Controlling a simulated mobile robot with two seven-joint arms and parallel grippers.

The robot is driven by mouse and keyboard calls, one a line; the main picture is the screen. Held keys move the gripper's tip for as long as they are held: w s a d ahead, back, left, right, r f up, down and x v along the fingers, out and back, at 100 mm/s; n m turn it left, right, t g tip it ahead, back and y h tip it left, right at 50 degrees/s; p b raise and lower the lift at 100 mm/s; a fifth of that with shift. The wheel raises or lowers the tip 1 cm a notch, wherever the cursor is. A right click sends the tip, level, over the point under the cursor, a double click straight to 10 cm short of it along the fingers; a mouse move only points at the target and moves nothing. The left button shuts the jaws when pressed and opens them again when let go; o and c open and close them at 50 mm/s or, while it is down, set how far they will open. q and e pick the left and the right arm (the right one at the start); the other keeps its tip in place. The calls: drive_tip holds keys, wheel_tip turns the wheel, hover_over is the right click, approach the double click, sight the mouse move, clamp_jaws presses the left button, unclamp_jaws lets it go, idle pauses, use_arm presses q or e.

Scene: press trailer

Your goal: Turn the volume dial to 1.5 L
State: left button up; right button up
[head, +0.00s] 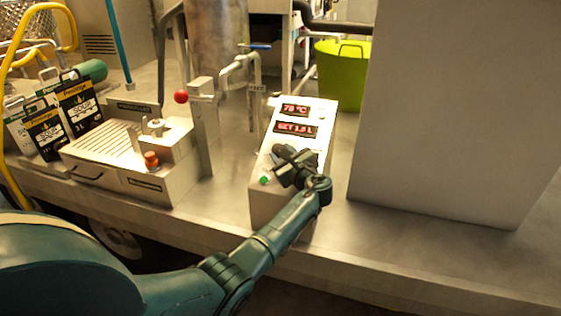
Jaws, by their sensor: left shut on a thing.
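The control box (262,200) stands on the metal deck near the middle of the head view. Its upper red display (295,110) reads about 78 °C. Its lower red display (296,128) reads SET with a value that looks like 1.5 L. The dark volume dial (278,150) is on the sloped face below the displays, mostly covered by my left gripper (284,156). The left gripper is shut on the dial. A green button (264,180) shows at the lower left of the face. My right gripper is not in view.
Left of the box is a metal filling station (165,180) with a red ball-ended lever (181,96) and an orange-red knob (151,159). Soup pouches (78,102) stand farther left. A large grey block (450,120) stands at the right. A green tub (341,80) is behind.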

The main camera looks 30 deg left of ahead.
use_arm(q)
drive_tip(key=shift+w+d+n+g+y+b, duration=0.1)
drive_tip(key=shift+n+g+y+b, duration=0.05)
drive_tip(key=shift+n+g+b, duration=0.35)
drive_tip(key=shift+w+n+g+y+b, duration=0.15)
drive_tip(key=shift+n+g+b, duration=0.15)
drive_tip(key=shift+n+g, duration=0.25)
drive_tip(key=shift+r+n+g+b, duration=0.1)
drive_tip(key=shift+n+g+b, duration=0.25)
drive_tip(key=shift+g, duration=0.1)
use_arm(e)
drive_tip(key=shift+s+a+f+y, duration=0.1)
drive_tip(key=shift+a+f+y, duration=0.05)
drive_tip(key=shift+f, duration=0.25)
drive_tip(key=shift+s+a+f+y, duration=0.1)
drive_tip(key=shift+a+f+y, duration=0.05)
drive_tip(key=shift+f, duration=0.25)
use_arm(q)
drive_tip(key=shift+r, duration=0.1)
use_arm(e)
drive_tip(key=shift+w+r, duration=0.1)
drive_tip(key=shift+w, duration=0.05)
use_arm(q)
drive_tip(key=o, duration=1)
drive_tip(key=v, duration=1.2)
drive_tip(key=shift+d, duration=0.3)
drive_tip(key=shift+s+d, duration=0.1)
drive_tip(key=shift+d, duration=0.15)
